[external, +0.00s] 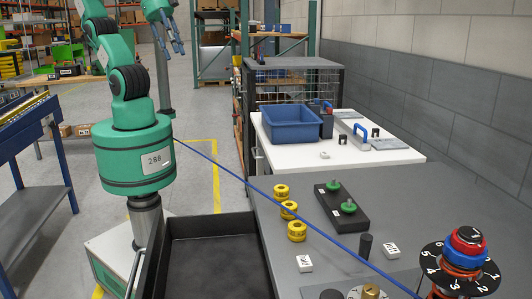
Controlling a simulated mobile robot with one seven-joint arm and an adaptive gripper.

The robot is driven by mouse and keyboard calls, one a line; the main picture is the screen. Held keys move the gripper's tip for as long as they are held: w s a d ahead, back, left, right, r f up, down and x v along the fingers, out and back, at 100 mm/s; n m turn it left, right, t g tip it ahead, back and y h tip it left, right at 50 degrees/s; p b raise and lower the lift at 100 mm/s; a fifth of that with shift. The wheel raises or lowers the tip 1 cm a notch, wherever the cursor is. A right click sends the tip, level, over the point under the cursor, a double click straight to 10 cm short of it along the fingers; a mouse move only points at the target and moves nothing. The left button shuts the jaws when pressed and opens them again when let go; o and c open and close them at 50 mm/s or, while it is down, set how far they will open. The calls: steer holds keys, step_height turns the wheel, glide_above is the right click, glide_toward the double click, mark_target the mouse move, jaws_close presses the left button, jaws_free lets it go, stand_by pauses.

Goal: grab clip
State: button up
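My gripper (174,48) hangs at the upper left of the external view, with its blue-grey fingers pointing down over the floor. The fingers look spread, with nothing visible between them. It is far from the tables. I cannot tell for certain which thing is the clip. Small black pieces (376,132) stand on the white worktop (290,160), and another black piece (343,140) is near them. They are too small to make out well. A blue handle-shaped piece (361,136) stands between them. No gripper touches any of these.
A blue bin (291,125) stands on the white worktop. The nearer grey table (265,215) holds yellow rings (297,231), a black block with green knobs (342,207) and a numbered dial (460,270). A blue cable (240,178) crosses the view. A black tray (215,262) lies in front.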

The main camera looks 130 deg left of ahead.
steer(key=shift+w, duration=0.1)
steer(key=w+a+r+m+g+p, duration=0.1)
steer(key=w+a+r+p, duration=0.2)
steer(key=w, duration=0.5)
steer(key=w+a+r+m+p, duration=0.1)
steer(key=w+a+r, duration=0.25)
steer(key=w, duration=0.35)
steer(key=w+a+f+m+g+p, duration=0.2)
steer(key=w+a+f+m+p, duration=0.15)
steer(key=w+a, duration=1.05)
steer(key=w+a+f+m+g+p, duration=0.1)
steer(key=w+a+f+p, duration=0.3)
steer(key=w+a+f, duration=0.7)
steer(key=w+a+f+m+g+p, duration=0.1)
steer(key=a+f+m+p, duration=0.1)
steer(key=a+f, duration=1.2)
steer(key=a+p, duration=0.1)
steer(key=a, duration=0.2)
steer(key=shift+f+g, duration=0.2)
steer(key=shift+g, duration=0.1)
